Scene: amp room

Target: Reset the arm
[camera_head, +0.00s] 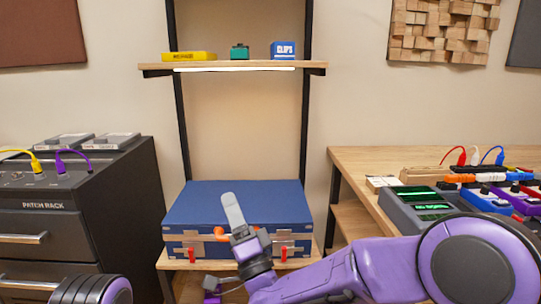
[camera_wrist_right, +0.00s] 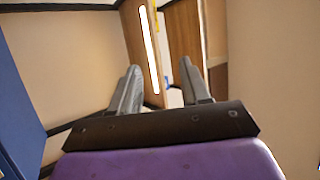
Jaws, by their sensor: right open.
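My right arm (camera_head: 365,268) comes in from the right in the head view, purple and dark grey. Its gripper (camera_head: 233,210) is raised in front of the blue case and covers part of its front. In the right wrist view the two grey fingers (camera_wrist_right: 160,92) stand apart with nothing between them. Of my left arm only a purple and dark rounded link (camera_head: 92,290) shows at the lower left; its gripper is out of view.
A blue case (camera_head: 195,205) lies on a low wooden shelf. A wall shelf (camera_head: 232,66) above holds a yellow box, a green item and a blue box. A dark patch rack (camera_head: 110,190) stands left. A wooden table (camera_head: 365,162) with pedals and cables stands right.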

